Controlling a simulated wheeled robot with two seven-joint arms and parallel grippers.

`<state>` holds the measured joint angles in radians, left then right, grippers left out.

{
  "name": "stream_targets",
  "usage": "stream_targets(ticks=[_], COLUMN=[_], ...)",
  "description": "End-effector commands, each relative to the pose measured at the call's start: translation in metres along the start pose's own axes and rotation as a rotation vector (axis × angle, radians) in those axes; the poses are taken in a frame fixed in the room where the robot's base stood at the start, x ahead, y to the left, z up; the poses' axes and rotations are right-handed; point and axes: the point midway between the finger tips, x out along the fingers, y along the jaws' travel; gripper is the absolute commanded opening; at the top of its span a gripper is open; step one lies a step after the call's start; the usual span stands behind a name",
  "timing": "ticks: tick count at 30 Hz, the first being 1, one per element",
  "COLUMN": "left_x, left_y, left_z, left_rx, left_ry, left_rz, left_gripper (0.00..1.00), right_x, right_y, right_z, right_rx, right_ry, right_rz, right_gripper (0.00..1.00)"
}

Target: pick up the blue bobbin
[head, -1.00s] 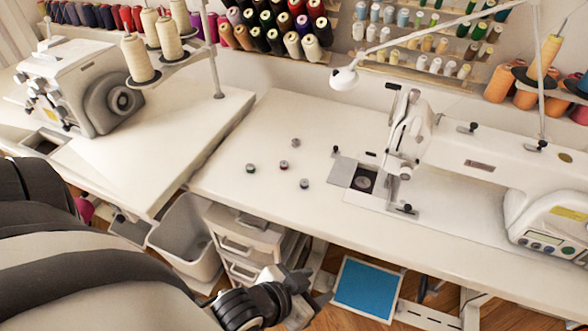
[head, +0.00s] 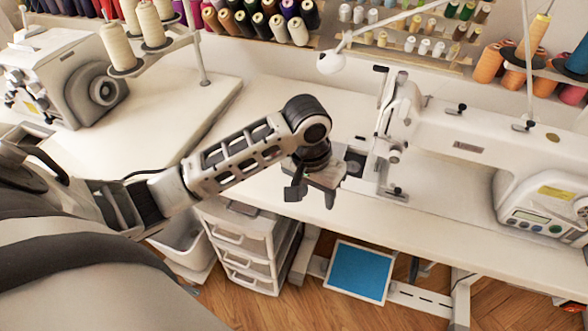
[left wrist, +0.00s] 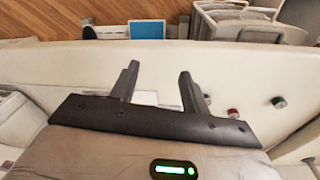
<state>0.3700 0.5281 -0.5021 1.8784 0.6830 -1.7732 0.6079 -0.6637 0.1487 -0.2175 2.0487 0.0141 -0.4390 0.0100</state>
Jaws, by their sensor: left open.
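My left gripper (head: 312,193) is over the sewing table (head: 440,213) near its front edge, left of the sewing machine's needle plate. It is open, and nothing shows between its fingers (left wrist: 158,80) in the left wrist view. The blue bobbin cannot be made out in either current view; my left arm and gripper cover the part of the table where the bobbins stood. In the left wrist view, two small bobbins, a dark green-and-red one (left wrist: 279,102) and a reddish one (left wrist: 232,113), stand on the table to the right of the fingers. My right gripper is not in view.
The white sewing machine (head: 480,140) stands close to the right of my left gripper. A lamp (head: 331,63) hangs behind it. Thread racks line the back. Below the table are a drawer unit (head: 243,240) and a blue panel (head: 357,271).

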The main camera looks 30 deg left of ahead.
Motion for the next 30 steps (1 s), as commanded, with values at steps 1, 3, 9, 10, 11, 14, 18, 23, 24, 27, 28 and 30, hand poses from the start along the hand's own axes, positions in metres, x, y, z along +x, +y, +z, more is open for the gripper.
stream_targets(ticks=[1,3,9,10,11,14,18,23,24,27,28,30], left_x=[-0.018,-0.039,-0.093,-0.099,-0.103,-0.107,-0.086,-0.051,-0.042,-0.024,-0.020,-0.012], left_y=[-0.019,-0.041,-0.086,-0.089,-0.092,-0.099,-0.101,-0.104,-0.104,-0.106,-0.106,-0.106], left_z=[-0.024,-0.045,-0.080,-0.082,-0.084,-0.086,-0.083,-0.080,-0.079,-0.077,-0.077,-0.076], left_rx=[-0.064,-0.165,-0.404,-0.428,-0.446,-0.483,-0.490,-0.488,-0.488,-0.487,-0.486,-0.486], left_ry=[-0.008,-0.033,-0.070,-0.073,-0.076,-0.082,-0.087,-0.085,-0.086,-0.083,-0.084,-0.083], left_rz=[-0.038,-0.069,-0.110,-0.111,-0.112,-0.113,-0.114,-0.112,-0.113,-0.112,-0.111,-0.111], left_gripper=[0.46,0.46,0.46,0.46,0.46,0.46,0.46,0.46,0.46,0.46,0.46,0.46], right_x=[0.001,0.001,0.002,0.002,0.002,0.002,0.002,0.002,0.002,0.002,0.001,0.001], right_y=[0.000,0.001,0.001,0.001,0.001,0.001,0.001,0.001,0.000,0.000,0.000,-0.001], right_z=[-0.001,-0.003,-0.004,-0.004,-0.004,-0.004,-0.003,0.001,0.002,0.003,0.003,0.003], right_rx=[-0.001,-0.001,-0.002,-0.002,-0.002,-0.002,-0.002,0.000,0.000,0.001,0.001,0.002], right_ry=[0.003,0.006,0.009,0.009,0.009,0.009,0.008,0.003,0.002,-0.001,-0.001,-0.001], right_rz=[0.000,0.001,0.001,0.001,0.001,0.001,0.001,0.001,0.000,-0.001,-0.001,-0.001], right_gripper=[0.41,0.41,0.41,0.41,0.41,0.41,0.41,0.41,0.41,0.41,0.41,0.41])
